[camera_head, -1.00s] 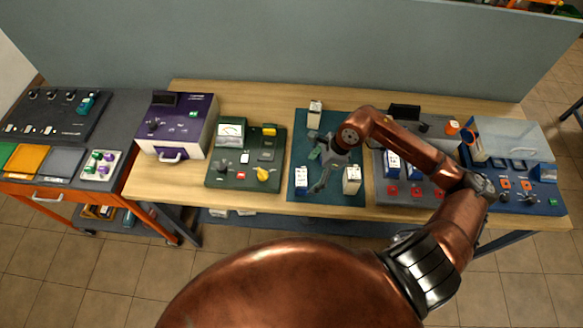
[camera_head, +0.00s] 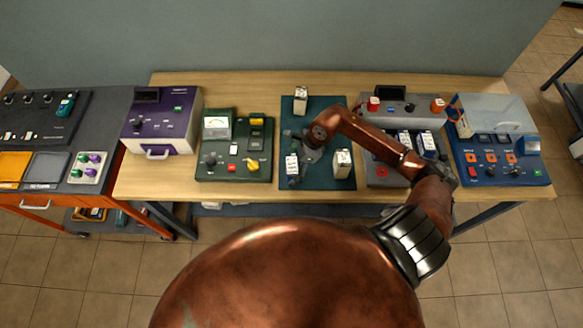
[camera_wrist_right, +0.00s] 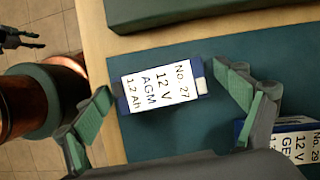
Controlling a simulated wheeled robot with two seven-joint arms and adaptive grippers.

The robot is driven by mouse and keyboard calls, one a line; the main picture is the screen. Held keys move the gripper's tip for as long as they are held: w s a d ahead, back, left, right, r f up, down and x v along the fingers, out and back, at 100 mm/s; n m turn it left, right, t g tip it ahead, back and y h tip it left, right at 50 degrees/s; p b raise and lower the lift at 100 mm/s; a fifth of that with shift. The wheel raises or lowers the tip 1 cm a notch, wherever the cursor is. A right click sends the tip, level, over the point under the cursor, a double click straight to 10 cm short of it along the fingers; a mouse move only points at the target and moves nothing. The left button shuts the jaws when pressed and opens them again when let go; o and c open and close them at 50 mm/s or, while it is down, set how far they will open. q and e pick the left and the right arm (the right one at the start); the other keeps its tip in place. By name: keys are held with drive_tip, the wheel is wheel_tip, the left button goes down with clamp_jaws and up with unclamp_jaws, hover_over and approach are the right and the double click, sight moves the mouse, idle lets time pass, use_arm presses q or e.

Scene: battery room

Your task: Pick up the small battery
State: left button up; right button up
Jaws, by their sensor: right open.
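A small blue battery with a white label reading No. 27, 12 V AGM, 1.2 Ah (camera_wrist_right: 160,87) is on the teal mat (camera_wrist_right: 165,140). In the head view this battery (camera_head: 292,166) is near the mat's front left. My right gripper (camera_wrist_right: 165,95) is open, with one green-padded finger on each side of the battery and a gap at both. In the head view the right gripper (camera_head: 296,150) is over the mat's left part. A dark gripper (camera_wrist_right: 22,40), apparently my left, shows small at the wrist view's left edge; its opening is unclear.
A pale battery (camera_head: 342,163) and one at the back (camera_head: 300,101) also stand on the mat. A green meter box (camera_head: 232,170) is left, a grey charger panel (camera_head: 383,175) right.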

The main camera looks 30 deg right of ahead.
drive_tip(key=shift+c, duration=0.3)
drive_tip(key=shift+r, duration=0.1)
drive_tip(key=c, duration=1.8)
